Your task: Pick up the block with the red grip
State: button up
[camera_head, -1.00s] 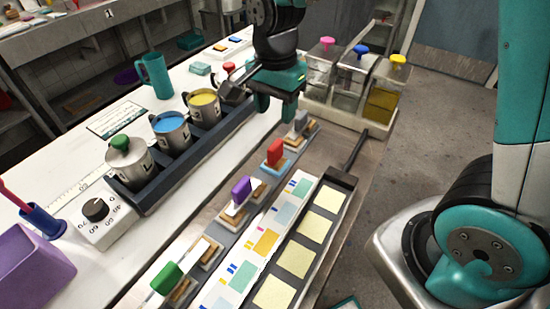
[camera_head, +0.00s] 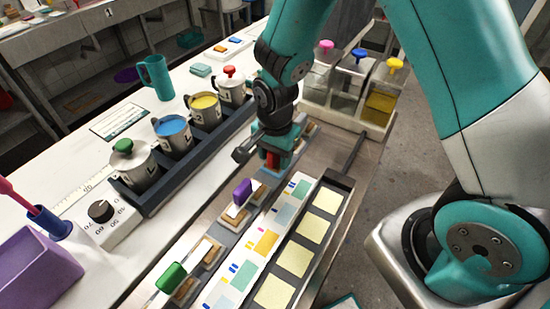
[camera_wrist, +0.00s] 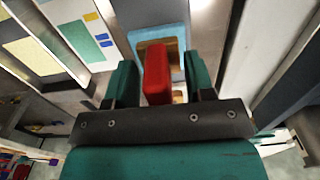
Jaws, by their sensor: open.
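The block with the red grip (camera_wrist: 158,72) stands between the two open fingers of my gripper (camera_wrist: 160,85) in the wrist view. There is a gap on each side of the red grip, wider on the right, so the fingers appear apart from it. Its wooden base shows on a light blue-grey rest. In the head view my gripper (camera_head: 279,152) is down over the block, and only a little of the red grip (camera_head: 269,160) shows between the fingers. The rest of the block is hidden there.
Blocks with a purple grip (camera_head: 242,190) and a green grip (camera_head: 171,277) stand in the same row. A dark rack (camera_head: 190,160) with several lidded or filled pots is to the left. A strip of colour swatches (camera_head: 265,243) lies to the right. Clear tanks (camera_head: 352,85) stand behind.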

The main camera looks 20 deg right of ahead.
grip_shut()
notch_tip(320, 180, up, 20)
jog(key=b, duration=0.1)
dwell(0.6)
